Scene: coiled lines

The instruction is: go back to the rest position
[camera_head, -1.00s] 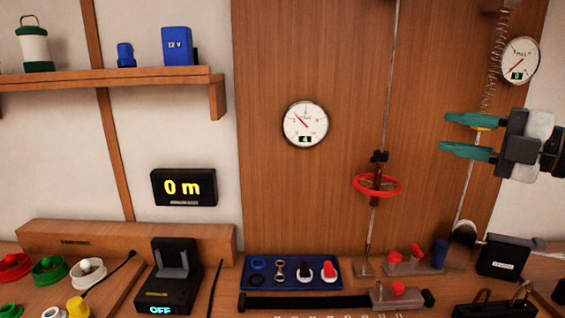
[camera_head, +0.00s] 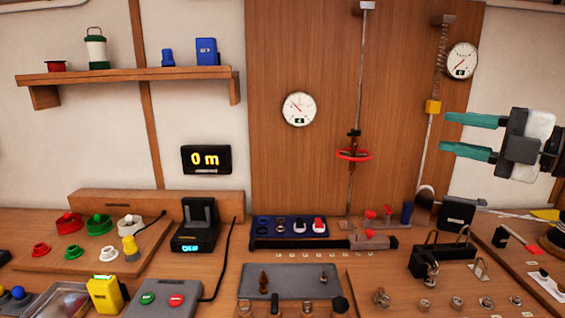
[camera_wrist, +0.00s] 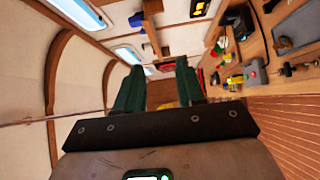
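My gripper (camera_head: 470,136) is at the right of the head view, held up in front of the wall. Its two teal fingers point left, stand apart and have nothing between them. In the wrist view the dark green fingers (camera_wrist: 158,90) are also spread with a gap between them. Behind the gripper, a spring with a yellow block (camera_head: 432,107) hangs at the right edge of the wooden panel (camera_head: 285,50); the fingers look apart from it.
The workbench below holds a blue tray (camera_head: 263,236), a black padlocked block (camera_head: 430,262), a grey plate (camera_head: 300,282) and a yellow box (camera_head: 104,294). A shelf (camera_head: 130,75) is at upper left.

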